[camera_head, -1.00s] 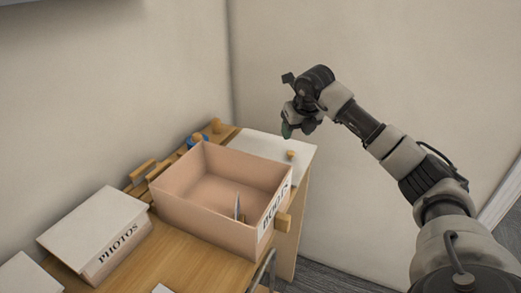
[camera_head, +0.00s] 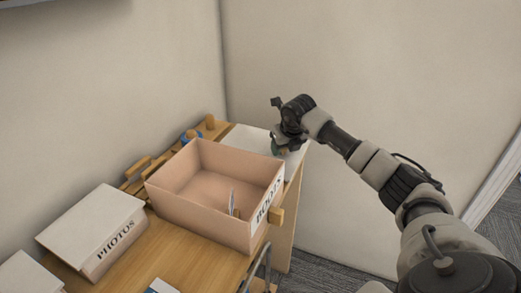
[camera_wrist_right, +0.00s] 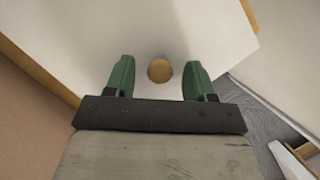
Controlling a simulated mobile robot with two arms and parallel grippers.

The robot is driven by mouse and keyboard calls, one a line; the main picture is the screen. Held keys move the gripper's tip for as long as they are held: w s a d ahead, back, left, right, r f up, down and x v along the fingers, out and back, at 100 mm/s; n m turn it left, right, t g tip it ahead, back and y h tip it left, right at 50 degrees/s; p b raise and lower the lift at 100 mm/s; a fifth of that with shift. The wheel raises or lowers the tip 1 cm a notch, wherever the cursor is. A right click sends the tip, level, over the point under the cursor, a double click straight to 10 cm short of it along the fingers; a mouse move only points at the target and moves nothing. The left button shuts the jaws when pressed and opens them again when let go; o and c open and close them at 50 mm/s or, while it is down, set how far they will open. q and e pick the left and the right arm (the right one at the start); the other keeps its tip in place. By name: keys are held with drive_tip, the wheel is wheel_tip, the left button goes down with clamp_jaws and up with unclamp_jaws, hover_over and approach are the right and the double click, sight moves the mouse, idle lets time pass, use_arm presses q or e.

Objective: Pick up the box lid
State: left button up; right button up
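The white box lid (camera_head: 250,138) lies on the far end of the desk, behind the open pink box marked BOOTS (camera_head: 215,190). In the right wrist view the lid (camera_wrist_right: 120,30) fills much of the picture, with a round wooden knob (camera_wrist_right: 159,70) on it. My right gripper (camera_wrist_right: 158,82) is open, its green fingertips on either side of the knob with gaps at both sides. In the head view the right gripper (camera_head: 281,148) is low over the lid and hides the knob. My left gripper is not in view.
A lidded box marked PHOTOS (camera_head: 95,232) stands at the left of the desk (camera_head: 185,250). Walls are close behind the desk. The pink box stands close beside the lid.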

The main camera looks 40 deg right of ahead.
drive_tip(key=c, duration=1)
drive_tip(key=shift+r, duration=0.2)
